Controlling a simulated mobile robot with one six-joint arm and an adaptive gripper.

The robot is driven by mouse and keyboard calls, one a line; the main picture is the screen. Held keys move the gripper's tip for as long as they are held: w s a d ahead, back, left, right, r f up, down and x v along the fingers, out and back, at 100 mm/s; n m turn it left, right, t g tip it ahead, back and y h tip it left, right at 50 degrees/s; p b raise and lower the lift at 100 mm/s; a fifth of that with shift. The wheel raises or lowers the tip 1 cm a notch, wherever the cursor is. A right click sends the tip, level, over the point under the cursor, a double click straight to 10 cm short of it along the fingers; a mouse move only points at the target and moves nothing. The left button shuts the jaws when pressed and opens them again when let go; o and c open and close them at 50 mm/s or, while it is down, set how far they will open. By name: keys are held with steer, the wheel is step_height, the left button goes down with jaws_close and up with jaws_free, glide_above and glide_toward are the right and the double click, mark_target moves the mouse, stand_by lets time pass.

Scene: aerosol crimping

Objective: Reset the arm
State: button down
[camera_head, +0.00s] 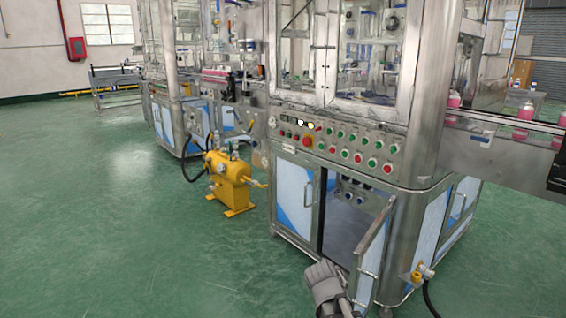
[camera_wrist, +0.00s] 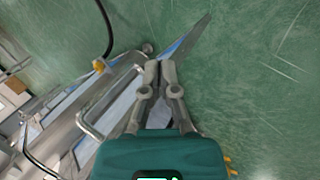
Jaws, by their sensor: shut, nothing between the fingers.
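My gripper (camera_head: 322,272) shows at the bottom of the head view, in front of the open lower cabinet door of the crimping machine. In the wrist view my gripper (camera_wrist: 160,68) points ahead with its fingers shut and nothing between them. The cabinet door (camera_head: 372,250) stands swung outward, with a handle on its face. The door's edge (camera_wrist: 190,38) also shows just beyond the fingertips in the wrist view. I cannot tell whether the fingers touch the door.
The crimping machine's control panel (camera_head: 335,140) has several red and green buttons. A yellow tank (camera_head: 230,180) stands on the floor to the left. A conveyor (camera_head: 500,140) with pink bottles extends right. The green floor (camera_head: 90,220) at left is clear.

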steer(key=shift+s+a+m+g+y+p, duration=0.65)
steer(key=shift+s+y+p, duration=0.5)
steer(key=shift+s+y, duration=1.55)
step_height(320, 180, up, 38)
steer(key=p, duration=3.8)
steer(key=shift+w+r, duration=0.25)
steer(key=shift+d, duration=0.1)
